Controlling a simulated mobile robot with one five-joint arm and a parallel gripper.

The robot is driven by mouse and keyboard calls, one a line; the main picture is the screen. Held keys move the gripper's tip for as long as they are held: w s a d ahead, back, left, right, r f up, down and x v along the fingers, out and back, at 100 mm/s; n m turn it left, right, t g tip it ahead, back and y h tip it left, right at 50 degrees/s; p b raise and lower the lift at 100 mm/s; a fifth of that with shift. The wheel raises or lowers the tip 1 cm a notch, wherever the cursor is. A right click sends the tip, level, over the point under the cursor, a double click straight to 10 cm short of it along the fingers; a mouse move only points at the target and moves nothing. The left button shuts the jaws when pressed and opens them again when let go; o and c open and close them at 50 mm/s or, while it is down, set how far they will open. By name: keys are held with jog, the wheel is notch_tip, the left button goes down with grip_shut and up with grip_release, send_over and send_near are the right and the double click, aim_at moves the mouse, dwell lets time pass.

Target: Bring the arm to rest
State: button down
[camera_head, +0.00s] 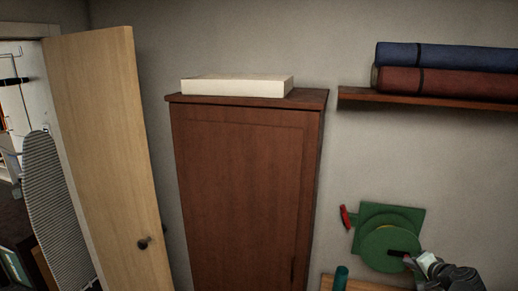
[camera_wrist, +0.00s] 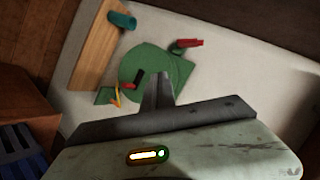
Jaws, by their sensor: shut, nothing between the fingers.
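My gripper (camera_wrist: 160,80) shows in the wrist view as a narrow dark pair of fingers pressed together, with nothing between them. Its wide body fills the bottom of that view. In the head view, part of my arm (camera_head: 445,272) is at the lower right corner, in front of the wall and overlapping the lower right of a green round object (camera_head: 384,246). The same green object (camera_wrist: 150,68) lies beyond my fingertips in the wrist view. I cannot tell how far the fingers are from it.
A reddish-brown cabinet (camera_head: 245,190) carries a cream box (camera_head: 237,86). Rolled blue (camera_head: 445,56) and red (camera_head: 450,82) mats lie on a wall shelf (camera_head: 430,101). A teal cylinder (camera_head: 341,278) stands by a wooden board. A door (camera_head: 105,150) is open at left, beside an ironing board (camera_head: 52,205).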

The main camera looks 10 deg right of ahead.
jog(key=w+a+f+n+y+b, duration=0.2)
jog(key=w+a+f+b, duration=0.1)
jog(key=w+a, duration=0.5)
jog(key=w+a+f+n+y+b, duration=0.25)
jog(key=w+a, duration=0.25)
jog(key=a, duration=0.6)
jog(key=w+a+f+n+g+y+b, duration=0.15)
jog(key=a+f, duration=0.25)
jog(key=a, duration=0.6)
jog(key=w+a+f+n+g+b, duration=0.2)
jog(key=w+a+f+n+b, duration=0.15)
jog(key=a, duration=0.55)
jog(key=s+a+f+n+g+b, duration=0.25)
jog(key=a+f, duration=0.25)
jog(key=a, duration=0.3)
jog(key=s+a+f+n+g+b, duration=0.1)
jog(key=s+a+f+n+g, duration=0.1)
jog(key=s+a+f, duration=0.5)
jog(key=s+d+g+h, duration=0.3)
jog(key=shift+s+d+h, duration=0.25)
jog(key=shift+s+h, duration=0.1)
jog(key=shift+h, duration=0.05)
